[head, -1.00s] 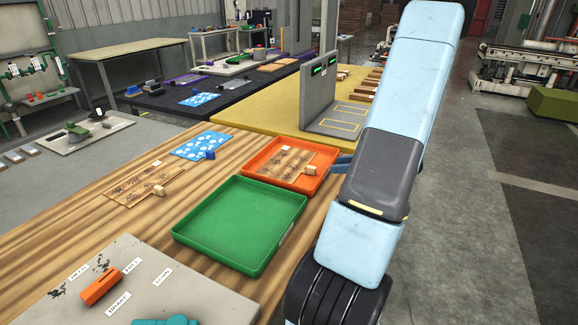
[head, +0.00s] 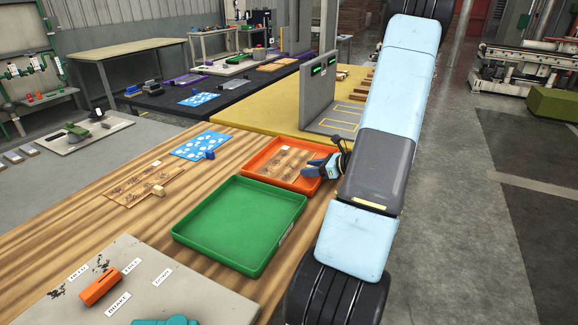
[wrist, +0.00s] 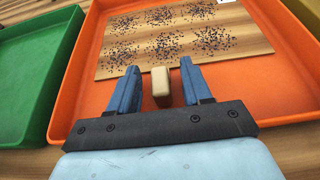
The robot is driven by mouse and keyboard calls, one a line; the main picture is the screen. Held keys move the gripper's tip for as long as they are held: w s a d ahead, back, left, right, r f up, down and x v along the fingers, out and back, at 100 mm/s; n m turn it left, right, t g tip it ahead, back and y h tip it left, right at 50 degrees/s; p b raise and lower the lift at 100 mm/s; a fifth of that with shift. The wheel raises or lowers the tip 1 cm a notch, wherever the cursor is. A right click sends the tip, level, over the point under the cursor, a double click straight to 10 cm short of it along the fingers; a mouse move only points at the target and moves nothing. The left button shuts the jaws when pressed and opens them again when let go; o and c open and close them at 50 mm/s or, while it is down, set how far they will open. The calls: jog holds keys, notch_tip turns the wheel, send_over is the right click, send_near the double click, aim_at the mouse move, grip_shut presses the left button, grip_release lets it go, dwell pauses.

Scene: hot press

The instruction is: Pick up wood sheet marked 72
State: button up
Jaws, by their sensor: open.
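A wood sheet (head: 287,162) with dark speckled patches lies in the orange tray (head: 258,168). In the wrist view the sheet (wrist: 185,40) fills the far part of the orange tray (wrist: 85,85). A white label shows at its far edge, cut off by the frame, so its number is unreadable. A small wooden block handle (wrist: 161,81) sits at the sheet's near edge. My gripper (wrist: 161,88) is open, with one blue finger on each side of the block, apart from it. In the head view my gripper (head: 310,168) is over the tray's right side and hides the block.
An empty green tray (head: 240,220) stands left of the orange one. Another speckled wood sheet (head: 140,188) with a block and a blue dotted sheet (head: 200,146) lie on the wooden table. A grey upright panel (head: 318,85) stands behind the orange tray.

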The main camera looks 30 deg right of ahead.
jog(key=shift+c, duration=0.2)
grip_shut()
dwell(0.3)
jog(key=shift+r, duration=0.15)
